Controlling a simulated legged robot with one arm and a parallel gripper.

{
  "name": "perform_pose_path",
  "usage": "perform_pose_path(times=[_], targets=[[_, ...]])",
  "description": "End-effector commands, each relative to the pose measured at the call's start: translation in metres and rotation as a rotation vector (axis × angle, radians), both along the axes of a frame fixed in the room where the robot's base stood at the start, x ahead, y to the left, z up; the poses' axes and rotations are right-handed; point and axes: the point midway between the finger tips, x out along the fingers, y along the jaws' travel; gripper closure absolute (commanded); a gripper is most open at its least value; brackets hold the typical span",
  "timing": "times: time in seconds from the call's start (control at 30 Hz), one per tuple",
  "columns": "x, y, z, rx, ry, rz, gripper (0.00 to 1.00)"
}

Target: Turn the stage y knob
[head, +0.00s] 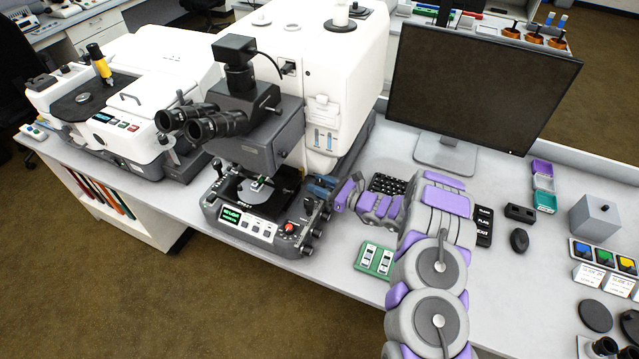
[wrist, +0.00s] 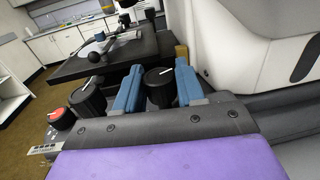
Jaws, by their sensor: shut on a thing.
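The microscope (head: 277,135) stands on the bench with its dark stage (head: 285,180) under the objectives; the stage also shows in the wrist view (wrist: 110,58). My gripper (head: 322,186) reaches in from the right at the stage's right side. In the wrist view its blue fingers stand on either side of a black knob (wrist: 160,88) with a white pointer line, and are shut on it. The pointer tilts up to the right. A second black knob (wrist: 88,100) stands to the left, outside the fingers. No readable label tells which knob is stage y.
Right of the microscope are a keyboard (head: 388,184), a monitor (head: 480,80) and a green slide tray (head: 375,259). My arm crosses the bench there.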

Motion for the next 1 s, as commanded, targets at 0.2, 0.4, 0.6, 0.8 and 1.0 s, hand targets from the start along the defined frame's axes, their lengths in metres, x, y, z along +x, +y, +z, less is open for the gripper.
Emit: perform_pose_path(times=[0.2,0.4,0.6,0.8,1.0], targets=[[0.0015,-0.0013,-0.0008,-0.004,-0.005,0.161,0.92],[0.002,-0.0018,-0.0019,-0.004,-0.004,0.298,0.92],[0.0015,-0.0008,-0.0024,-0.003,-0.003,0.415,0.92],[0.0021,-0.0016,-0.0032,-0.003,-0.004,0.502,0.92],[0.0025,-0.0012,-0.0016,-0.003,-0.004,0.568,0.92]])
